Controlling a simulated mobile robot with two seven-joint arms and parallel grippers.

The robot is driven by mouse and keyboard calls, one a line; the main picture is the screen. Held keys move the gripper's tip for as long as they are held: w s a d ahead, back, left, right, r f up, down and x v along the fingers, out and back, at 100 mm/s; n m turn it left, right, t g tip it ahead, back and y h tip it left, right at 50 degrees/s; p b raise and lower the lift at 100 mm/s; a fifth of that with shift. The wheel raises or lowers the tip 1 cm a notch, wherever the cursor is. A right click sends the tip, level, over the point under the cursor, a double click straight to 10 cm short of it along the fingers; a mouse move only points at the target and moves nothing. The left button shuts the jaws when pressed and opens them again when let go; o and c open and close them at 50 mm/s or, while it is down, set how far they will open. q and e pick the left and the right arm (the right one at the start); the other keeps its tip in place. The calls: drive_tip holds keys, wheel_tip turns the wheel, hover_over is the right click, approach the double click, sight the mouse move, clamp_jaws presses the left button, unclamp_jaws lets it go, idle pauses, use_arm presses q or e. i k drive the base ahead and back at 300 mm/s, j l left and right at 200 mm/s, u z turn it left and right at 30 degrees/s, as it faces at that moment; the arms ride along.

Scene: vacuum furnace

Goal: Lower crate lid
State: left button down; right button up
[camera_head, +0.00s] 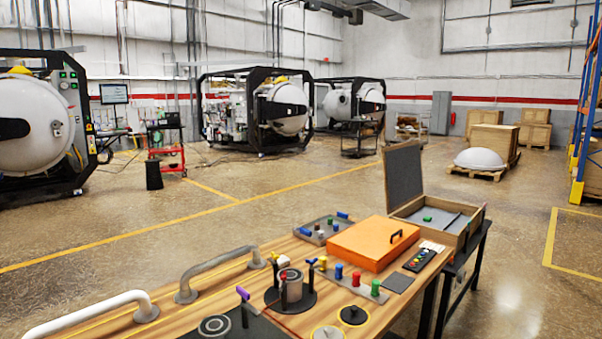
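A wooden crate (463,238) stands at the right, on a dark stand beside the far right end of the wooden table (190,293). Its lid (405,176) is raised and stands nearly upright at the crate's left back side, its grey inner face showing. A grey lining and a small green piece (427,219) show inside the open crate. Neither of my grippers is in view, and nothing touches the lid.
An orange box (362,246) with a dark handle sits on the table close to the crate's left. Colored pegs, a grey tray (323,230) and a round fixture (290,292) stand on the table. Two curved rails (215,263) line its left edge. Floor right of the crate is clear.

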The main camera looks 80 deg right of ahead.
sight(401, 163)
drive_tip(key=z, duration=1.5)
drive_tip(key=l+z, duration=0.3)
drive_tip(key=z, duration=0.15)
drive_tip(key=l+z, duration=0.4)
drive_tip(key=i+l+z, duration=0.75)
drive_tip(key=l+z, duration=0.15)
drive_tip(key=i+l+z, duration=0.45)
drive_tip(key=i+z, duration=0.45)
drive_tip(key=i, duration=0.85)
drive_tip(key=i+z, duration=0.15)
drive_tip(key=i, duration=1.25)
drive_tip(key=i+l+u, duration=0.1)
drive_tip(key=i+u, duration=0.15)
drive_tip(key=i, duration=2.55)
